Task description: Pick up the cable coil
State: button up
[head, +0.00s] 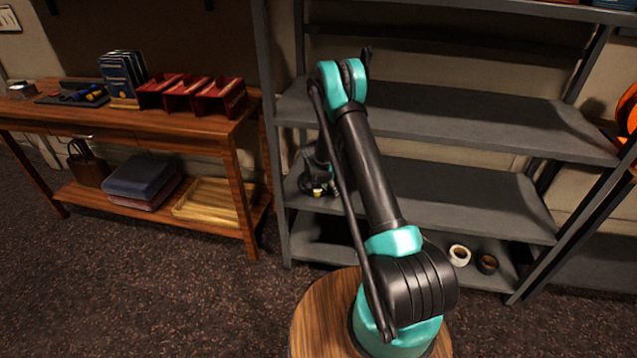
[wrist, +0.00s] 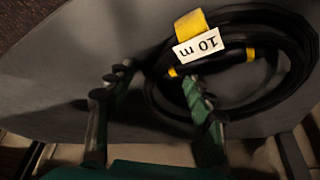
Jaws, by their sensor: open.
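The cable coil (wrist: 296,88) is black, with a yellow tie and a white label reading "10 m". It lies on a grey shelf at the upper right of the wrist view. My gripper (wrist: 156,78) is open, its two fingers apart. The left finger is outside the coil, over bare shelf. The right finger overlaps the coil's left part in the picture; I cannot tell whether it touches. In the head view, a small dark shape with a yellow spot shows on the middle shelf beside my arm, largely hidden by it.
The grey shelving unit (head: 440,112) has a shelf above the coil's level and posts at its sides. Two tape rolls (head: 459,255) lie on the bottom shelf. A wooden bench (head: 60,112) with red trays (head: 220,97) and books stands at left. Dark floor is clear in front.

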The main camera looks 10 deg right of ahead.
grip_shut()
dwell(0.6)
